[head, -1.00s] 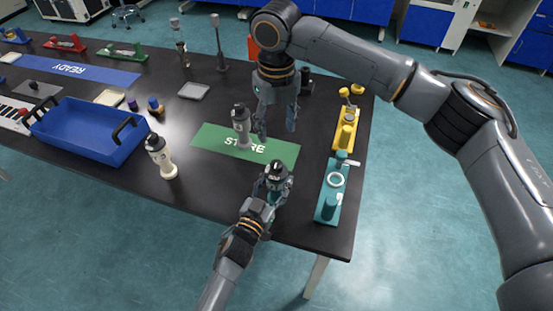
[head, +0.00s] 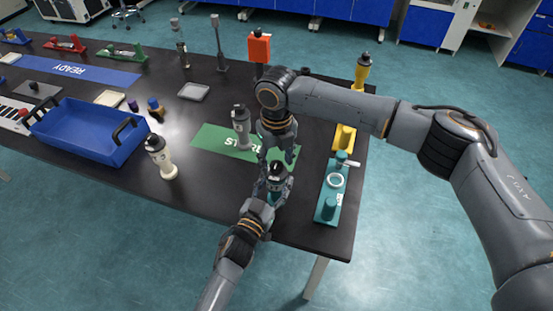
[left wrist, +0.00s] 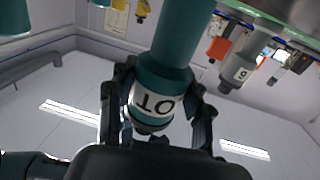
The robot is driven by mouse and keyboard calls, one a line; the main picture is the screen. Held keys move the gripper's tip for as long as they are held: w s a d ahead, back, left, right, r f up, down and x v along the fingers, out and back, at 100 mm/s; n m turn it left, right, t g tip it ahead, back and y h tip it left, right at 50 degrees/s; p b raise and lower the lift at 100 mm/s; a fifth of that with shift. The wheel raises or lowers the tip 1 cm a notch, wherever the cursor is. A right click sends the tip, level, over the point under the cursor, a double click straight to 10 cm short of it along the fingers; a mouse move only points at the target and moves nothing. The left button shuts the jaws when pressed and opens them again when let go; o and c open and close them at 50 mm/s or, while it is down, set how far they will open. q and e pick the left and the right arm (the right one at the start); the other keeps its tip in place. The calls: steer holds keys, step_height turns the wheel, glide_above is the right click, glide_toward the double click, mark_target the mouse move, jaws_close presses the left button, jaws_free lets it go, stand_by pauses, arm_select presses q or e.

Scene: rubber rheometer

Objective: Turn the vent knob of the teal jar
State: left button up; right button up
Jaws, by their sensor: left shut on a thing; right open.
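The teal jar (head: 275,197) has a dark cap (head: 279,171) and stands near the front edge of the black table; the vent knob cannot be told apart from the cap at this size. My left gripper (head: 270,190) is shut on the jar's body from the front. The left wrist view shows the teal jar (left wrist: 182,45) with a white lettered band between the left fingers (left wrist: 157,110). My right gripper (head: 277,158) points down, open, with its fingers just above or around the cap; contact cannot be told.
A grey jar (head: 240,130) stands on the green mat (head: 210,138), left of my right gripper. A cream jar (head: 162,160) and blue tray (head: 88,148) are farther left. The teal fixture (head: 328,207) and yellow fixture (head: 343,139) stand close on the right.

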jaws_close()
steer(key=shift+m, duration=0.4)
steer(key=m, duration=0.3)
steer(key=shift+m, duration=0.3)
steer(key=m, duration=0.4)
steer(key=shift+m, duration=0.3)
steer(key=m, duration=0.4)
steer(key=shift+m, duration=2.4)
